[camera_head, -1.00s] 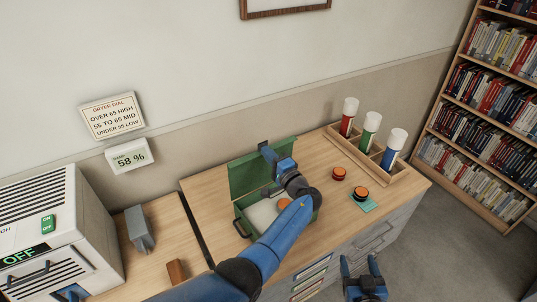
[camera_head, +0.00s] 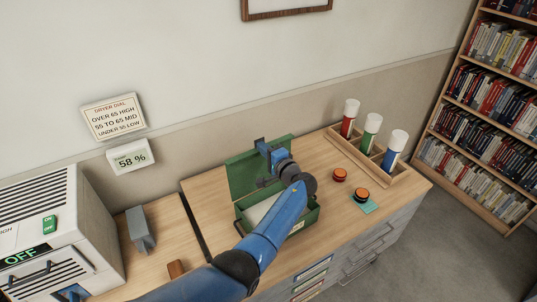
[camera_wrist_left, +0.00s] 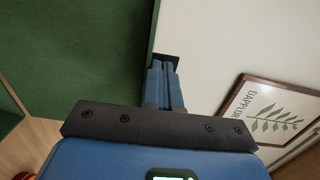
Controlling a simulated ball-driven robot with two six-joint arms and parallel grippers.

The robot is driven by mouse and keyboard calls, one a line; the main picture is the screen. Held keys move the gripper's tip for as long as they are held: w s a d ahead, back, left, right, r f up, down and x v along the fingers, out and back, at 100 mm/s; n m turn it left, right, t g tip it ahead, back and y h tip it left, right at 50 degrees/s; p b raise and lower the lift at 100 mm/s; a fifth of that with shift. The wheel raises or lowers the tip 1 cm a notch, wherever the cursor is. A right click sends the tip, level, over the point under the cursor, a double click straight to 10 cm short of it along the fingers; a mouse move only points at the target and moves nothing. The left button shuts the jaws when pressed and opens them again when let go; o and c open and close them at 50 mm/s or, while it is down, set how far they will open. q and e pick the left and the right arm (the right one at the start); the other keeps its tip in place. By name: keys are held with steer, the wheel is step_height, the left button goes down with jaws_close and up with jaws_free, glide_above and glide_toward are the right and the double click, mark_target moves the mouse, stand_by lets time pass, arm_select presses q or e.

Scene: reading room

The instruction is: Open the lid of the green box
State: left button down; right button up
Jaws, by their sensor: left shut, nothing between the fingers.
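The green box (camera_head: 310,215) stands on the wooden desk, with a pale surface inside it. Its green lid (camera_head: 240,175) stands raised, roughly upright, at the back; the lid fills the left of the left wrist view (camera_wrist_left: 80,60). My left gripper (camera_head: 261,145) is shut and empty at the lid's upper part. In the left wrist view its closed fingers (camera_wrist_left: 164,80) are at the lid's edge; I cannot tell whether they touch it. My left arm hides part of the box's inside and front. My right gripper is not in view.
A dryer (camera_head: 45,235) and grey block (camera_head: 141,229) stand left. The wall is behind.

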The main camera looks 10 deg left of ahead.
arm_select(q)
steer(key=shift+w+a+f+g+h+b, duration=0.15)
steer(key=shift+w+a+b, duration=0.35)
steer(key=shift+b, duration=0.1)
steer(key=shift+w+a+f+g+h+b, duration=0.15)
steer(key=shift+w+a+b, duration=0.25)
steer(key=shift+w+b, duration=0.15)
steer(key=shift+w+a+r+b, duration=0.2)
steer(key=shift+w+r+b, duration=0.1)
steer(key=shift+w+b, duration=0.05)
steer(key=shift+s, duration=0.1)
